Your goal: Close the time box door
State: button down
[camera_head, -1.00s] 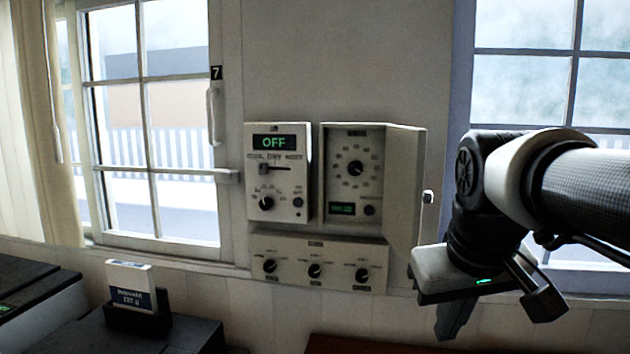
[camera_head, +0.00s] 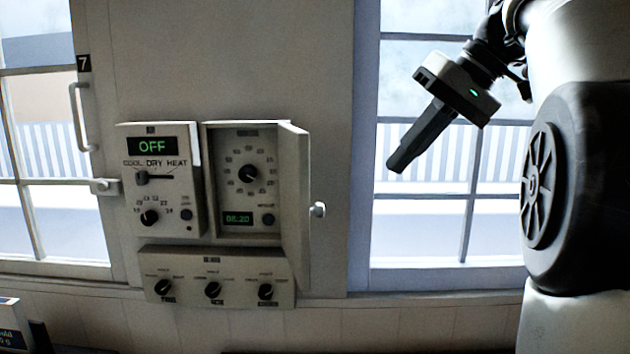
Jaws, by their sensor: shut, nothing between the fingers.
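The time box (camera_head: 224,190) is on the wall, with a round dial and a small green display reading about 08:20 inside. Its door (camera_head: 293,205) is hinged on the box's right side and stands open, swung out toward me. A pale round knob (camera_head: 318,209) sticks out from the door's right face. My gripper (camera_head: 397,164) is shut and empty. It is to the right of the door and above the knob, apart from both, in front of the right window and pointing down and left.
A thermostat panel (camera_head: 160,185) reading OFF is directly left of the time box. A lower panel (camera_head: 215,278) with three knobs is beneath both. A window with a handle (camera_head: 80,117) is at left. The wall between the door and the right window is clear.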

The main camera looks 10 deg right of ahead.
aim_at(301, 200)
jog(key=w+a+f+b, duration=0.1)
jog(key=w+a+f, duration=0.2)
jog(key=a+f, duration=0.4)
jog(key=shift+a+f, duration=0.25)
jog(key=shift+a, duration=0.85)
jog(key=shift+b, duration=0.3)
